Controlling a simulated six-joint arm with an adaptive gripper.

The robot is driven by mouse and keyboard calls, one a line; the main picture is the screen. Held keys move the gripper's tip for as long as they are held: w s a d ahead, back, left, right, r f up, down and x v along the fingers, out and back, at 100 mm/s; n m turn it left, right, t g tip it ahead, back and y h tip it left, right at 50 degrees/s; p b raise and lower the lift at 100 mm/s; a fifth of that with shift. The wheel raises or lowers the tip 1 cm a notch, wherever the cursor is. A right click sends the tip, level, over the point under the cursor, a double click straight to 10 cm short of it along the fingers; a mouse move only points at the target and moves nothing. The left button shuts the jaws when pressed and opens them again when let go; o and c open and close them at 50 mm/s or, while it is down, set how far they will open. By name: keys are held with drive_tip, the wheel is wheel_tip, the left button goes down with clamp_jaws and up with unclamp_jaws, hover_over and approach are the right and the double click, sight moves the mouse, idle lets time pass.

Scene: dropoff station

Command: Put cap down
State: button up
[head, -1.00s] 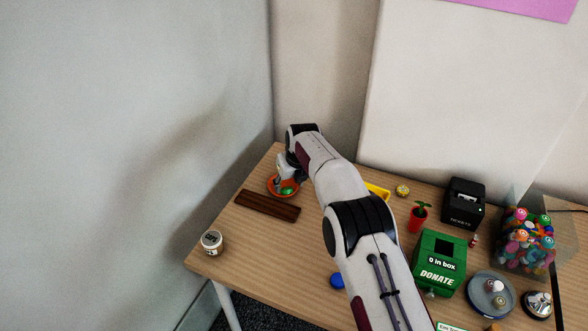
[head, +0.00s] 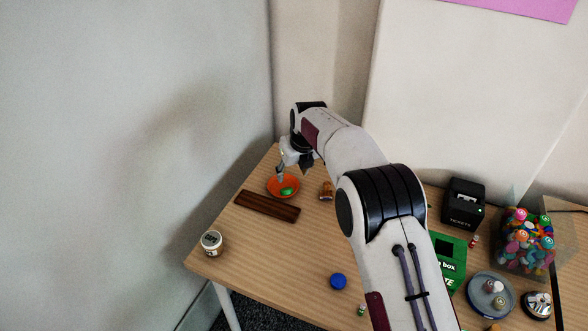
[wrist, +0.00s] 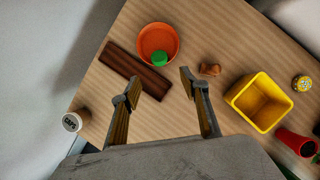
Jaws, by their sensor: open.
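A small green piece (head: 287,191), which looks like a cap, lies inside the orange bowl (head: 270,186) near the table's far left corner. In the wrist view the green piece (wrist: 159,60) rests at the near side of the orange bowl (wrist: 142,38). My gripper (head: 294,172) is above the bowl, apart from it. In the wrist view my gripper (wrist: 160,85) has its fingers spread with nothing between them.
A dark wooden slab (head: 267,206) lies in front of the bowl. A small brown object (head: 326,191) and a yellow bin (wrist: 285,101) are right of it. A white jar (head: 211,242) stands at the left edge. A blue round object (head: 338,281) lies near the front.

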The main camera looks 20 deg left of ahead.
drive_tip(key=shift+v, duration=0.8)
drive_tip(key=shift+d, duration=0.1)
drive_tip(key=s+d+r+n, duration=0.1)
drive_tip(key=d+r+n, duration=0.5)
drive_tip(key=d+r, duration=0.8)
drive_tip(key=s+d+r+n+t+h, duration=0.1)
drive_tip(key=s+d+r+n, duration=0.35)
drive_tip(key=d, duration=0.35)
drive_tip(key=s+d+r+n, duration=0.3)
drive_tip(key=s+d+r, duration=0.2)
drive_tip(key=d, duration=0.2)
drive_tip(key=s+d+r+n+t+h, duration=0.15)
drive_tip(key=s+d+n, duration=0.45)
drive_tip(key=s+d, duration=0.7)
drive_tip(key=s+d+f+n, duration=0.2)
drive_tip(key=s+n, duration=0.1)
drive_tip(key=s, duration=0.5)
drive_tip(key=s+d+f+n, duration=0.2)
drive_tip(key=s+d+n, duration=0.1)
drive_tip(key=s, duration=0.5)
drive_tip(key=shift+d+f+n+h, duration=0.2)
drive_tip(key=shift+f+n+h, duration=0.2)
drive_tip(key=shift+n, duration=0.35)
